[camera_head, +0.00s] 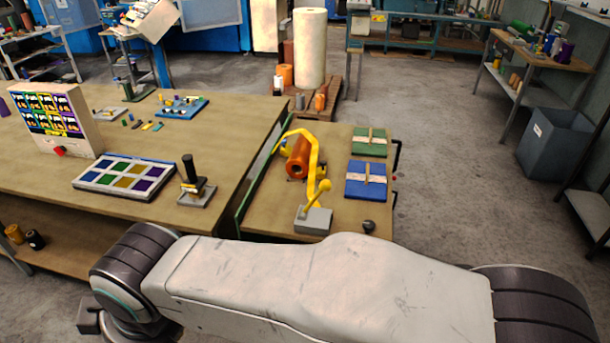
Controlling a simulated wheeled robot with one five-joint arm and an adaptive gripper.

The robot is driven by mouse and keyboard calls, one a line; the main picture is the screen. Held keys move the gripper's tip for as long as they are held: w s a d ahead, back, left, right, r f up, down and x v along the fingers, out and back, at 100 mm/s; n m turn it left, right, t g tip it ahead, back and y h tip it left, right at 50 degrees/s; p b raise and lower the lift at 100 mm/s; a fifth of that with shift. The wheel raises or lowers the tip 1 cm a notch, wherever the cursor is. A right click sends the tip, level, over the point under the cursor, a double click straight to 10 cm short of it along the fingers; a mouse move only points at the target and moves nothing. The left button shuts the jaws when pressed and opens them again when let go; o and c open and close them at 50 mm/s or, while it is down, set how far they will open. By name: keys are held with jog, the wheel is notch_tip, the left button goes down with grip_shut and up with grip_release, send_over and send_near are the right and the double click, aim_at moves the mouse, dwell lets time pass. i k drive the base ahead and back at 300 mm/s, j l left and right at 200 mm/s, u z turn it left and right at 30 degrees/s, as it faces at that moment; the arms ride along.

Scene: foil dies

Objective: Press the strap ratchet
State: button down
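The strap ratchet (313,221) is a grey block with a yellow lever (319,192) that ends in a round knob. It sits at the front of the small right-hand table (352,217), and its lever stands raised, tilted up to the right. A yellow strap (315,150) arches from behind the ratchet over an orange roll (298,158) lying on the same table. My arm crosses the bottom of the picture, in front of and below the ratchet. It does not touch the ratchet in this view. My gripper's fingers do not show.
The long table on the left holds a black-handled press (192,178), a tray of coloured squares (124,178) and a panel with pictures (57,118). Green (369,142) and blue (367,180) pads lie right of the roll. A dark knob (368,225) sits at the table's front right.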

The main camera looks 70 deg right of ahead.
aim_at(325, 185)
jog(key=i+l+z, duration=0.1)
jog(key=i+z, duration=0.95)
jog(key=i+l+z, duration=0.1)
jog(key=i+l, duration=0.1)
jog(key=i, duration=0.05)
